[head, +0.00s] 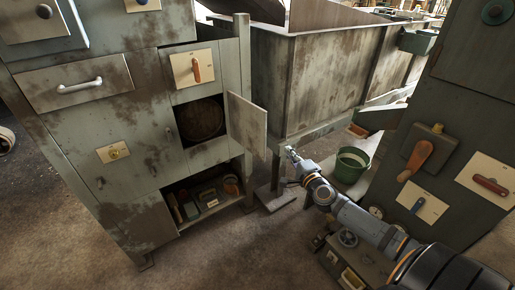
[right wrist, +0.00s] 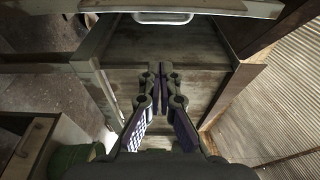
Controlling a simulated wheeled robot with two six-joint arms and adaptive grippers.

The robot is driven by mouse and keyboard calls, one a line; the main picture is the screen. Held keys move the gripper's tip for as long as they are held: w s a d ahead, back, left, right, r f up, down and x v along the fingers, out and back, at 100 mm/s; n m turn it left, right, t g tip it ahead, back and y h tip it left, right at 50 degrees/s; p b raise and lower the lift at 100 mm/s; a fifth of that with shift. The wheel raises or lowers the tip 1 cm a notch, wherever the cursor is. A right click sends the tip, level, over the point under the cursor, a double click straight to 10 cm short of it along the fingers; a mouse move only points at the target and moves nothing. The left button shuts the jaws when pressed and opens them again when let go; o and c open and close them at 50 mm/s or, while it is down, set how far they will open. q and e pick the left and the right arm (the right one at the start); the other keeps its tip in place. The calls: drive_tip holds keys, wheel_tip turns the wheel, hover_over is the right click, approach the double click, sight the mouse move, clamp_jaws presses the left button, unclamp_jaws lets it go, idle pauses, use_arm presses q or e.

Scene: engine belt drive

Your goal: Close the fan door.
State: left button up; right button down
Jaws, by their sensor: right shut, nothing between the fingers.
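The fan door (head: 247,125) is a pale, worn panel on the front of the grey-green cabinet. It stands swung open, out from the right side of a square opening. Inside the opening a dark round fan (head: 201,118) shows. My right gripper (head: 289,151) is shut and empty. In the head view it is to the right of the door and a little lower, apart from it. Its closed fingers show in the right wrist view (right wrist: 160,70); I cannot make out the fan door there. My left gripper is not in view.
An orange-handled switch (head: 196,69) is above the opening, and a shelf with small items (head: 206,197) below. A large metal bin (head: 325,70) stands behind my right gripper. A green bucket (head: 351,164) is beside my right arm. Floor in front of the cabinet is clear.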

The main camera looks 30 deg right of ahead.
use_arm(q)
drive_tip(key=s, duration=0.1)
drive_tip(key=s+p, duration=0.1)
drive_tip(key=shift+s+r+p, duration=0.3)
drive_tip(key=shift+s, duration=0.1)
use_arm(e)
drive_tip(key=w+a, duration=0.2)
drive_tip(key=w, duration=0.7)
drive_tip(key=shift+a, duration=0.15)
